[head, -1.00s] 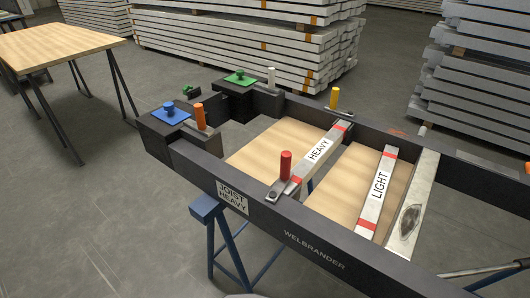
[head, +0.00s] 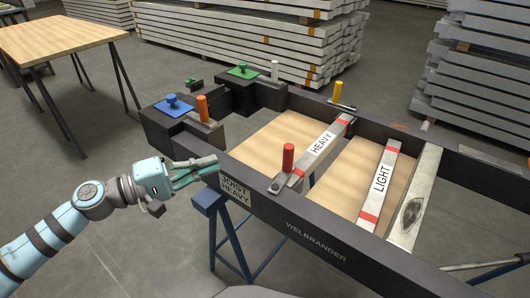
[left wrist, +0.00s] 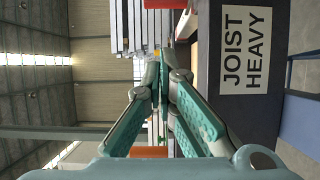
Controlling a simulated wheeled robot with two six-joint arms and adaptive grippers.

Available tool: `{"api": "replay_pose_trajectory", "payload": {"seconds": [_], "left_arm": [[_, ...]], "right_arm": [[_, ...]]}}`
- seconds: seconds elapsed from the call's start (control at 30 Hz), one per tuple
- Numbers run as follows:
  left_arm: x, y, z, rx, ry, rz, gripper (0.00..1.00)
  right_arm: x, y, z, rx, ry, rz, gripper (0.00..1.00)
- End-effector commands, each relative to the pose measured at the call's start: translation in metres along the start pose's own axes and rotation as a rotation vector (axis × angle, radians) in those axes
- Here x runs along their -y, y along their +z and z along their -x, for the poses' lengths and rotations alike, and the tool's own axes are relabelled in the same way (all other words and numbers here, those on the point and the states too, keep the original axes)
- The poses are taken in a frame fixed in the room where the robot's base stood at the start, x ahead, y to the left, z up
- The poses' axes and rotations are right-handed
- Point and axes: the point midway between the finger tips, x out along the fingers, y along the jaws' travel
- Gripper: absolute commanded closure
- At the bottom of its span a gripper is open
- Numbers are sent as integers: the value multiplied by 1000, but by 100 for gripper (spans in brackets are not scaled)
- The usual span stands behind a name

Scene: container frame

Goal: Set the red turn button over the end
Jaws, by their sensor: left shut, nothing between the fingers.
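The red turn button (head: 288,160) has an upright red handle on a grey metal plate. It sits on the near rail of the dark frame (head: 330,245), by the near end of the joist marked HEAVY (head: 318,146). The plate's lie over the joist end is hard to make out. My left gripper (head: 214,160) is shut and empty, outside the frame's near left corner, well left of the red button. In the left wrist view its teal fingers (left wrist: 163,75) meet beside the JOIST HEAVY label (left wrist: 246,50). My right gripper is not in view.
A joist marked LIGHT (head: 381,180) lies parallel to the HEAVY one. An orange turn button (head: 203,110), a yellow one (head: 337,93) and a white one (head: 275,72) stand on the frame. Blue (head: 172,103) and green (head: 243,70) knobs sit on the left corner blocks.

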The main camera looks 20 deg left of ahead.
Motion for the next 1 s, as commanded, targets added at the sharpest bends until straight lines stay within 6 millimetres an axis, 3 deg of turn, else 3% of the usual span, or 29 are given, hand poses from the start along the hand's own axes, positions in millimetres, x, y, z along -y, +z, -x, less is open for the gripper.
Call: {"api": "replay_pose_trajectory", "payload": {"seconds": [0.23, 0.33, 0.6, 0.8, 1.0], "left_arm": [[-3, -2, -24, -4, 14, 8, 100], [-6, -1, -47, -3, 17, 11, 100], [-3, 2, -104, -1, 10, 14, 100], [-2, 23, -123, -2, 6, 12, 100], [-2, 27, -127, -4, 4, 10, 100]], "right_arm": [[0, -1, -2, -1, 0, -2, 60], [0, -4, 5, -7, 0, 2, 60], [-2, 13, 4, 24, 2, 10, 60], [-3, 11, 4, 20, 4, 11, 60], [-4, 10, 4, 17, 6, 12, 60]]}}
